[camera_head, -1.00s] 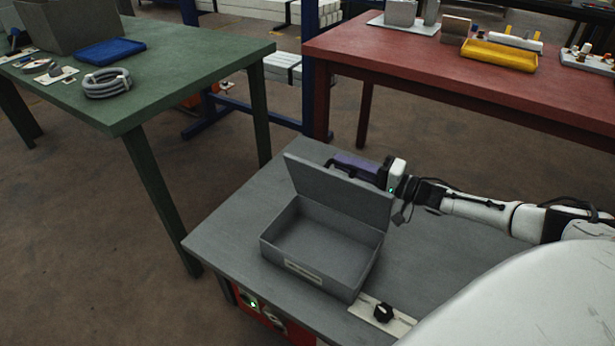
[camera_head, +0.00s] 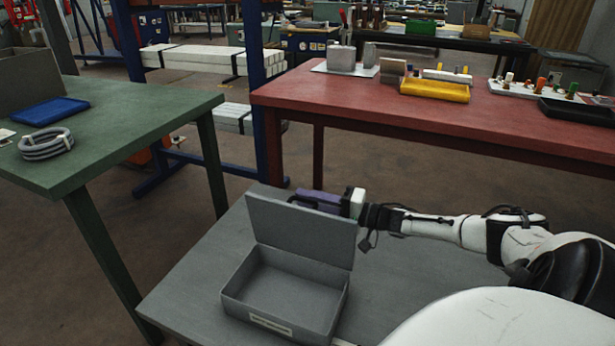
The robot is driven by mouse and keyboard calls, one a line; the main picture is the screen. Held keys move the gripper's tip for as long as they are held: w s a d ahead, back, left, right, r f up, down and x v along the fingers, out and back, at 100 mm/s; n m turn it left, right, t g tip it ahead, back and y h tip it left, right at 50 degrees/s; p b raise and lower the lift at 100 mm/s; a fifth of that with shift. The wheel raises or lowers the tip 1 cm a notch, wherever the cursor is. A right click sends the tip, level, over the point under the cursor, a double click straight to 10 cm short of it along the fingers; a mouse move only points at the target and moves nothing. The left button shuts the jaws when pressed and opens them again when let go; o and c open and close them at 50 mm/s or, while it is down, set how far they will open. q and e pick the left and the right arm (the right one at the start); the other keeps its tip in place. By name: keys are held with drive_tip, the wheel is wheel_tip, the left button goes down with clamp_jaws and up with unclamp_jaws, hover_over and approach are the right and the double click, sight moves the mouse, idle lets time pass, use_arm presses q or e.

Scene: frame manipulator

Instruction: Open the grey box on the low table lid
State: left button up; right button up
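The grey box (camera_head: 278,322) sits on the grey low table (camera_head: 190,285). Its lid (camera_head: 300,232) stands raised at the back edge, and the box's inside looks empty. My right gripper (camera_head: 318,199) is behind the lid, near its top edge. The lid hides part of the gripper, so I cannot tell whether its fingers are open or touching the lid. My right arm comes in from the right across the far side of the low table. My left gripper is not in view.
A green table (camera_head: 130,118) with a blue tray (camera_head: 52,111) and a coiled grey hose (camera_head: 45,143) stands at left. A red table (camera_head: 375,100) behind holds a yellow bin (camera_head: 435,91) and several small items. The low table is bare left of the box.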

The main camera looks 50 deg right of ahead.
drive_tip(key=shift+o, duration=0.2)
drive_tip(key=shift+s, duration=0.35)
drive_tip(key=p+v, duration=0.2)
drive_tip(key=v, duration=0.7)
drive_tip(key=shift+s+d, duration=0.25)
drive_tip(key=shift+s, duration=0.05)
